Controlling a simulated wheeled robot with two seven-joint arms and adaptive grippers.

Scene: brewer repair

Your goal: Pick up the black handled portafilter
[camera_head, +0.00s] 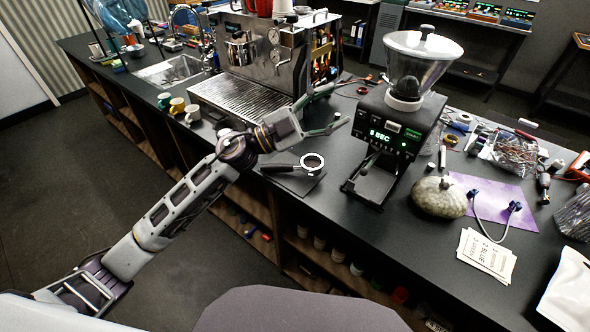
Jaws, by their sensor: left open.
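The black handled portafilter (311,162) lies on a dark mat (296,184) near the counter's front edge. Its metal ring is at the right and its black handle points left. My left gripper (334,108) is open and empty. Its fingers point right, and in the picture it shows above the portafilter, between the espresso machine (265,72) and the grinder (397,125). It is apart from the portafilter. My right gripper is not in view.
Several small cups (177,105) stand left of the espresso machine. A round stone-like object (438,197), a purple sheet (497,205) and paper cards (486,255) lie right of the grinder. Clutter fills the right rear.

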